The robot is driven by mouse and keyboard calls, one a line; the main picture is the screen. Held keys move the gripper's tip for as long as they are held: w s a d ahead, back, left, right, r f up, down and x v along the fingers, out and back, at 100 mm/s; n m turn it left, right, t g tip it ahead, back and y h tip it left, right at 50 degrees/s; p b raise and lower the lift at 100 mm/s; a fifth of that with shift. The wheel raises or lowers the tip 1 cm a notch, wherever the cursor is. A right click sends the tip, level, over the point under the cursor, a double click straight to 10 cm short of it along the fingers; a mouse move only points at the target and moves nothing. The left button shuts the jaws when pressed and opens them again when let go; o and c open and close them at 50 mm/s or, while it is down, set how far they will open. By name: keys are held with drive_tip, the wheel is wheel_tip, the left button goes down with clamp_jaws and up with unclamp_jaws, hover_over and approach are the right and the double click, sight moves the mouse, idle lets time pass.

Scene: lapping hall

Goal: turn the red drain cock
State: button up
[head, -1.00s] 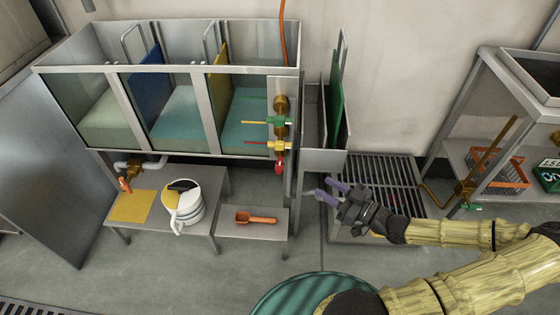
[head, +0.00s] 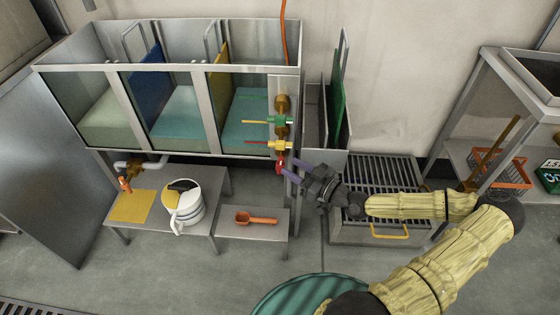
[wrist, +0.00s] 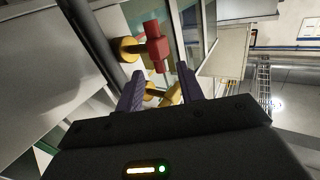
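The red drain cock (head: 279,164) is the lowest fitting on the right end of the tank bench, below the yellow and green cocks.
The yellow cock (head: 281,146) and green cock (head: 279,121) sit close above. A small stand (head: 272,224) with an orange scoop (head: 256,218) is below. A white jug (head: 186,208) stands to the left. A slatted grate (head: 385,177) lies right of the bench.

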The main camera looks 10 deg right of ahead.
sight(281, 161)
drive_tip(key=x, duration=0.5)
drive_tip(key=shift+w+a+b, duration=0.2)
drive_tip(key=shift+b, duration=0.1)
clamp_jaws()
